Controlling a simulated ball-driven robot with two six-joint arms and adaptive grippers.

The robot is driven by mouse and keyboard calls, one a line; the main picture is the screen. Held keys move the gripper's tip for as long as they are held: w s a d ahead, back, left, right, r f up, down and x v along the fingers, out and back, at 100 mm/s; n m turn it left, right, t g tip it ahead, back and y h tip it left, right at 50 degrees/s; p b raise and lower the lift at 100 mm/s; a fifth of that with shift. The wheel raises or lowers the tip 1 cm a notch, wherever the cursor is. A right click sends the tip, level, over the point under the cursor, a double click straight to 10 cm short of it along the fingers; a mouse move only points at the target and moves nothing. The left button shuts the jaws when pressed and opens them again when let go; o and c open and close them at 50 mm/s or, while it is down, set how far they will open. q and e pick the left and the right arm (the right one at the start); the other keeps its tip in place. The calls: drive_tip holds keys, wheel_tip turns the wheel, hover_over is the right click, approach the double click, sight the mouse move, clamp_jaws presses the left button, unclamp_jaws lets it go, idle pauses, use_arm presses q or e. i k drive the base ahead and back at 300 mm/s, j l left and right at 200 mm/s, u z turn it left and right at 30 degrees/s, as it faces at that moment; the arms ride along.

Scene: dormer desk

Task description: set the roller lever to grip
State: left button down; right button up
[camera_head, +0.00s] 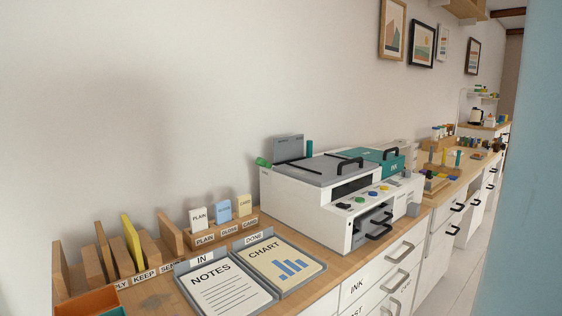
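The white printer (298,205) stands on the wooden desk, right of the picture's middle. Its grey lid (322,168) with a black handle is down, and beside it is a teal cover marked INK (369,161). A green knob-like part (263,162) sticks out at the printer's back left, and an upright teal part (309,148) stands behind the lid. I cannot tell whether either is the roller lever, and no grip marking is readable. Coloured buttons (372,193) line the printer's front above a tray with a black handle (379,231). Neither of my grippers is in view.
An IN tray (187,283) with a NOTES sheet and a DONE tray (318,266) with a CHART sheet lie left of the printer. Behind them is a card holder (199,243); a wooden sorter (165,262) stands farther left.

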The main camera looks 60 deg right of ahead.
sight(261, 162)
drive_tip(key=z, duration=1.7)
drive_tip(key=i+u, duration=0.1)
drive_tip(key=u, duration=0.25)
